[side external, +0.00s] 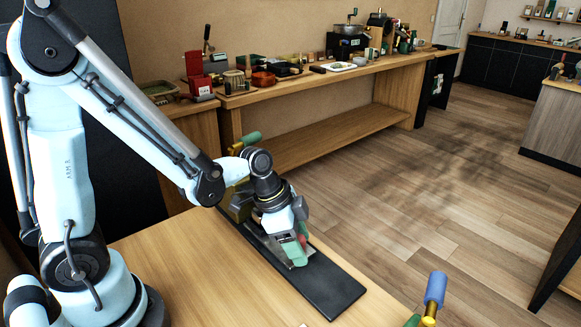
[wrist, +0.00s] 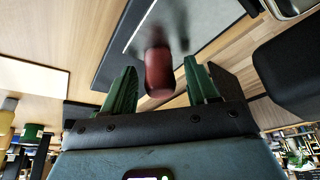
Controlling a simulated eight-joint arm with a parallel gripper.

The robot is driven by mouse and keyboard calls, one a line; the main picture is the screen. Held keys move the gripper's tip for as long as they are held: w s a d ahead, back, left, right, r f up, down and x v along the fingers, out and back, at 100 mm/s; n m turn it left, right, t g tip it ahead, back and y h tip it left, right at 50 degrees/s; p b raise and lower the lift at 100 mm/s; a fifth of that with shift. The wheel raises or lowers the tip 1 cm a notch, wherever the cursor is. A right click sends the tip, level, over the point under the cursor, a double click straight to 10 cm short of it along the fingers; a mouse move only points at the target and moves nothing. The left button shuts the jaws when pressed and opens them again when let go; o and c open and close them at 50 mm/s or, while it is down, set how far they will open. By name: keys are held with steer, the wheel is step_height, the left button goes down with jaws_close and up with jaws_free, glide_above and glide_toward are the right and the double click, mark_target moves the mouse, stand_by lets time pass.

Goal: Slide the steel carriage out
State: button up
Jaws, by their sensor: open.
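A long black base (side external: 330,288) lies on the wooden table in the side view. The steel carriage (side external: 258,236) shows as a pale metal strip on it, mostly hidden by my gripper. In the wrist view, a dark red rounded handle (wrist: 159,72) stands out from a grey plate. My gripper (wrist: 159,64) is open, with one green finger on each side of the red handle. A gap shows between the handle and each finger. In the side view my gripper (side external: 298,250) is low over the middle of the black base.
A brass-coloured block (side external: 238,206) and a green cylinder (side external: 246,140) stand by the base's far end. A blue-topped handle (side external: 434,290) stands at the front right. The tabletop left of the base is clear. A cluttered bench (side external: 300,90) runs along the wall.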

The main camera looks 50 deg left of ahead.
jaws_close()
stand_by(0.3)
steer(key=d, duration=1.1)
steer(key=shift+s+d, duration=0.1)
steer(key=shift+d, duration=0.15)
jaws_free()
steer(key=shift+r, duration=0.15)
steer(key=v, duration=1.1)
steer(key=shift+a+r, duration=0.15)
steer(key=shift+r, duration=0.2)
